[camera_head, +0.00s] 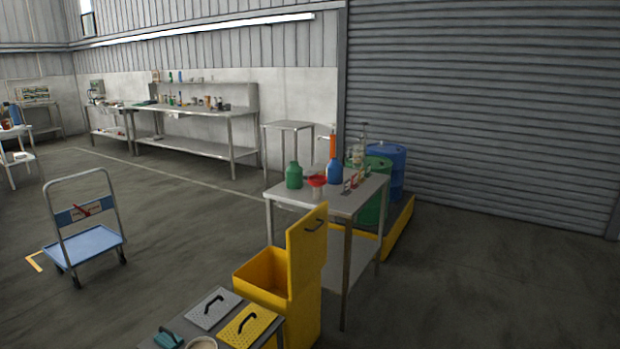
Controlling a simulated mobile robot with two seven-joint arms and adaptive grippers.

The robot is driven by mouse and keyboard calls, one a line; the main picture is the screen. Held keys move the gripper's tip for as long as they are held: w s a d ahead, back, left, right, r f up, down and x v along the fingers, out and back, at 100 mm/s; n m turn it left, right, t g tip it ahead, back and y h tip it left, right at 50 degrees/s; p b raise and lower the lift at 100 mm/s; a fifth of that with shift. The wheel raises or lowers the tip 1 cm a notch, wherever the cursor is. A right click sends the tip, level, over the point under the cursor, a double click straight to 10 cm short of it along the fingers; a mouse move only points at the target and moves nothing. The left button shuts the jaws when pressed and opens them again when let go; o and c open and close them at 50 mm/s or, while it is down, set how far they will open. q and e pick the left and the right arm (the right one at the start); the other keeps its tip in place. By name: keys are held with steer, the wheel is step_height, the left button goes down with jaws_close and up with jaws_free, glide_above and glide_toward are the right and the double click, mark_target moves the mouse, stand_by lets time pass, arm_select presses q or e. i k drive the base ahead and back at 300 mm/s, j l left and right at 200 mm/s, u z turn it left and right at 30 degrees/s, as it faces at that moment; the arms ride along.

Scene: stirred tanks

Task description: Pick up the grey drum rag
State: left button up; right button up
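I cannot make out a grey rag for certain in the head view. A blue drum (391,163) and a green drum (373,208) stand behind the metal table (340,204) at centre right, partly hidden by it and by the things on it. The blue drum's top is partly covered by items in front. Neither of my grippers is in view.
The table holds a green bottle (294,176), a red funnel (316,181) and a blue bottle (335,172). A yellow bin (262,284) with raised lid stands in front. A yellow spill pallet (398,229) lies under the drums. A blue trolley (85,245) is left; the right floor is clear.

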mark_target(310, 172)
steer(key=i+l+z, duration=0.4)
steer(key=i+z, duration=0.35)
steer(key=i, duration=0.3)
steer(key=i+z, duration=0.2)
steer(key=i, duration=1.5)
steer(key=i+l, duration=0.1)
steer(key=i, duration=1.55)
steer(key=i+l+u, duration=0.1)
steer(key=i+u, duration=0.35)
steer(key=i+l+u, duration=0.4)
steer(key=i, duration=0.25)
steer(key=i+l+u, duration=0.45)
steer(key=i+j, duration=0.05)
